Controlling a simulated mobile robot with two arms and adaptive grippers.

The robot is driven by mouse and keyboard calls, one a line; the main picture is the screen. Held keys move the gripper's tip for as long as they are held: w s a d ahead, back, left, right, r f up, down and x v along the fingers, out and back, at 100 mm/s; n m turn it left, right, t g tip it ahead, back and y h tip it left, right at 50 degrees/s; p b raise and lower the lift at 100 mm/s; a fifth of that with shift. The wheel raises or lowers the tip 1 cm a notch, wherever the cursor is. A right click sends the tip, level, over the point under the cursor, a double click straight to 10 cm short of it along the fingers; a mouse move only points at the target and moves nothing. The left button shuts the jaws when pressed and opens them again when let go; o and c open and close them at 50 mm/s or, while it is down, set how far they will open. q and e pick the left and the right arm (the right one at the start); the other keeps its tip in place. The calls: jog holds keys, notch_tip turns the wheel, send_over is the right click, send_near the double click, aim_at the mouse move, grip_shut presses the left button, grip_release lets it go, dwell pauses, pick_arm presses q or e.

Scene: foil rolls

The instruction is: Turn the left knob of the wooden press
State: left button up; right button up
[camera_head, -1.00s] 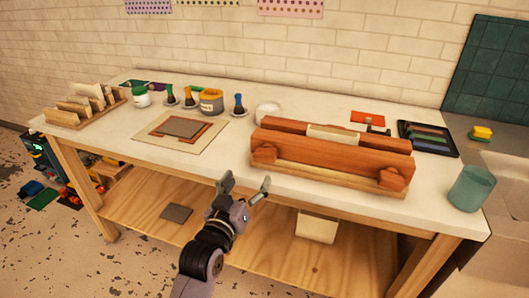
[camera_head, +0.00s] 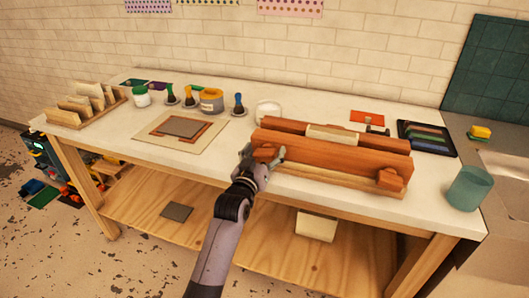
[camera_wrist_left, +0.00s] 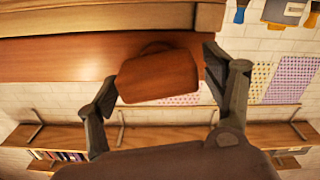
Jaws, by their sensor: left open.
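The wooden press (camera_head: 330,152) is a reddish-brown block with a pale strip on top, on the white tabletop. Its left knob (camera_head: 265,153) and right knob (camera_head: 390,180) stick out of the front face. My left gripper (camera_head: 264,154) is at the left knob, its fingers on either side. In the left wrist view the left knob (camera_wrist_left: 158,77) sits between the open fingers of my left gripper (camera_wrist_left: 157,85), with a gap visible at the right finger; the left fingertip is close to the knob. My right gripper is not in view.
A board with a grey plate (camera_head: 181,127) lies left of the press. Jars and brushes (camera_head: 211,100) stand behind it. A dark tray (camera_head: 427,138) and a teal cup (camera_head: 469,188) are on the right. A wooden rack (camera_head: 85,105) is at the far left.

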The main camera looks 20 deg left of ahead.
pick_arm(q)
jog(key=shift+c, duration=0.4)
jog(key=c, duration=1)
jog(key=shift+d+r+m+p, duration=0.1)
jog(key=shift+r+m+p, duration=0.15)
jog(key=shift+m+p, duration=0.7)
jog(key=shift+c, duration=0.4)
jog(key=shift+m, duration=0.55)
jog(key=shift+f+m+p, duration=0.2)
jog(key=shift+m+p, duration=0.15)
jog(key=shift+m, duration=0.25)
jog(key=shift+d, duration=0.1)
jog(key=o, duration=1.2)
jog(key=shift+c, duration=0.2)
